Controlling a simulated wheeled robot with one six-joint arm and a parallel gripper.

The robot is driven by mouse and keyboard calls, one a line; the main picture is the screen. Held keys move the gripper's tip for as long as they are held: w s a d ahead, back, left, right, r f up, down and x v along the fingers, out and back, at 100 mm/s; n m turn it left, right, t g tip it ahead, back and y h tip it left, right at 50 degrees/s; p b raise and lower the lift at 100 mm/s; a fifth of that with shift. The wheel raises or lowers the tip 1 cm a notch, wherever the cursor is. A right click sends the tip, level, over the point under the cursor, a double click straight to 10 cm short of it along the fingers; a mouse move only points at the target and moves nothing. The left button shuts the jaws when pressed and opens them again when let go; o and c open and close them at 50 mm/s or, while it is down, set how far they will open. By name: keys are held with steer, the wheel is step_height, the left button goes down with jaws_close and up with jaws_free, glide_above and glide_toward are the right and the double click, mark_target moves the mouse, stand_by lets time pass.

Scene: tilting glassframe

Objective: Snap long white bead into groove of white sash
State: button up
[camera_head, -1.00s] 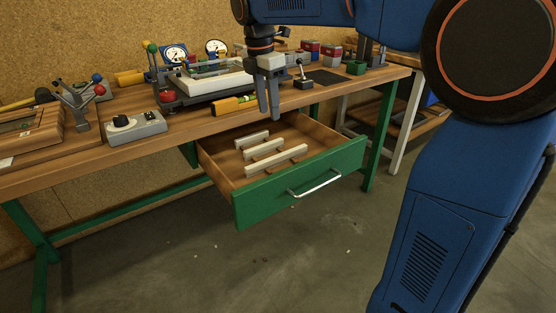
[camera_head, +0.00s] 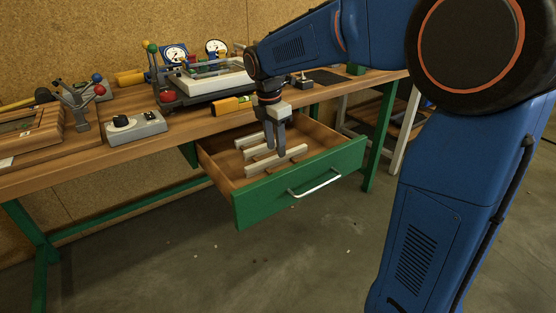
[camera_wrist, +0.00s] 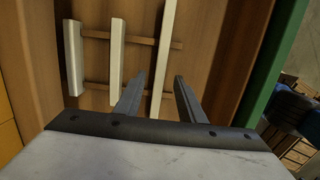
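Several white beads of differing length lie across two wooden strips in the open drawer. In the wrist view the long white bead (camera_wrist: 166,55) is at the right, the middle bead (camera_wrist: 117,60) is beside it and a shorter, thicker bead (camera_wrist: 73,55) is at the left. The long bead (camera_head: 277,167) is nearest the drawer front in the head view. My gripper (camera_head: 275,153) points down into the drawer above the long bead. Its fingers are apart (camera_wrist: 158,90), with the long bead showing between them. The white sash (camera_head: 215,80) sits in a tilting frame on the bench.
The green drawer front (camera_head: 300,180) with a silver handle stands out from the bench. A yellow spirit level (camera_head: 232,105) lies near the bench edge above the drawer. A grey control box (camera_head: 136,128) and gauges (camera_head: 175,53) stand on the bench.

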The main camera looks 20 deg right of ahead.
steer(key=shift+w+d+f, duration=0.1)
steer(key=shift+d+f, duration=0.05)
steer(key=shift+f, duration=0.65)
steer(key=shift+d+f, duration=0.15)
steer(key=shift+f, duration=0.65)
jaws_close()
step_height(320, 180, up, 19)
stand_by(0.9)
